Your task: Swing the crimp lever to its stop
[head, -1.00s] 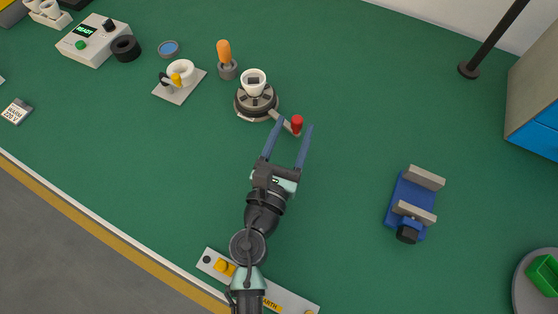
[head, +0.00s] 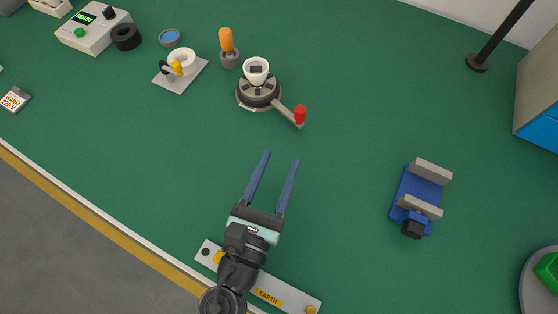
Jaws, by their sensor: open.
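The crimp lever (head: 286,112) is a grey bar with a red knob (head: 300,115) at its end. It sticks out to the lower right from a round dark crimp base (head: 259,93). A white cup-like part (head: 256,70) sits on top of the base. My gripper (head: 282,156) is open and empty, with its two blue fingers pointing up toward the lever. The fingertips are apart from the knob, below it in the picture.
A blue vise (head: 418,195) with pale jaws stands at the right. An orange-handled tool (head: 227,47) in a grey holder stands behind left of the base. An EARTH strip (head: 285,295) lies near the front edge. Green mat is clear around the lever.

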